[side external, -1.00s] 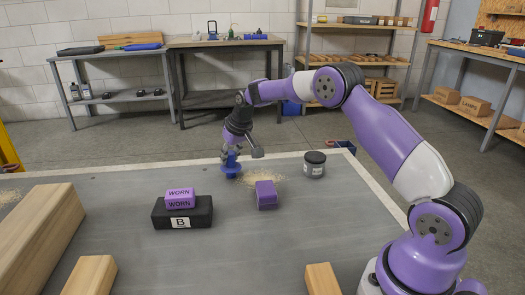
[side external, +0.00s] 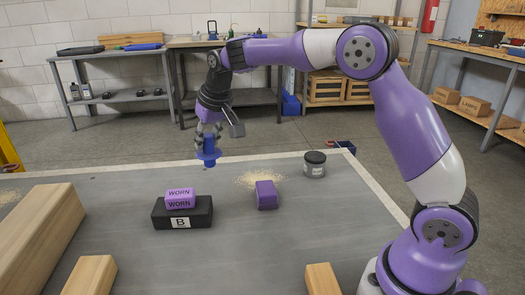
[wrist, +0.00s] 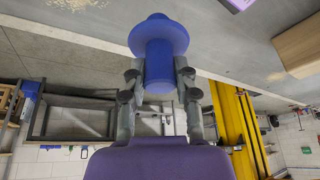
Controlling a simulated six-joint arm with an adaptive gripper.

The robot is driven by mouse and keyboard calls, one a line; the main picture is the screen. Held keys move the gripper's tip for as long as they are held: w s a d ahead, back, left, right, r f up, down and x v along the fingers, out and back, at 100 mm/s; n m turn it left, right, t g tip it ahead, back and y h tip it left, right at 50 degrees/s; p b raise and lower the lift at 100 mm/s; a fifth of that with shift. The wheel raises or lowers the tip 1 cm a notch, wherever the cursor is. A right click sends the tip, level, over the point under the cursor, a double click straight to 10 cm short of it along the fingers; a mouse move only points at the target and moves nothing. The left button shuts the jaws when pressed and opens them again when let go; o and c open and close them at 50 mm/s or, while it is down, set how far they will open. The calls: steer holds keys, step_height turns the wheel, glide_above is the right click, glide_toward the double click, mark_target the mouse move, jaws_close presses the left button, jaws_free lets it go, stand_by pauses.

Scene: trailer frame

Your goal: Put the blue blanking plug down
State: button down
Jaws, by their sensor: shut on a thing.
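The blue blanking plug (side external: 208,155) has a round flange and a narrower body. My gripper (side external: 208,138) is shut on its body and holds it in the air above the far part of the grey table, flange downward. In the wrist view the plug (wrist: 159,55) sits between the two fingers of my gripper (wrist: 159,85), with its flange beyond the fingertips. Nothing touches the flange from below in the side view.
The grey table (side external: 130,255) carries a black block marked B (side external: 182,216) with a purple WORN block (side external: 180,198) on it, another purple block (side external: 266,195), a dark jar (side external: 314,165), sawdust (side external: 250,180) and wooden beams (side external: 40,235). The table's front middle is clear.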

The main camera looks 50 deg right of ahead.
steer(key=s+d+r+m+g+h, duration=0.1)
steer(key=s+d+m+g+h, duration=0.15)
steer(key=s+m, duration=0.8)
steer(key=s+d+m+g+h, duration=0.25)
steer(key=s+m, duration=0.45)
steer(key=s, duration=0.7)
steer(key=shift+y, duration=0.5)
steer(key=shift+s+d+f, duration=0.6)
steer(key=shift+d+f, duration=1.2)
steer(key=shift+s+d+f, duration=0.6)
steer(key=shift+d+f, duration=1.15)
steer(key=shift+f, duration=0.1)
steer(key=shift+s+d+f, duration=0.6)
steer(key=shift+d+f, duration=1.2)
steer(key=shift+f, duration=0.1)
steer(key=c, duration=0.6)
jaws_free()
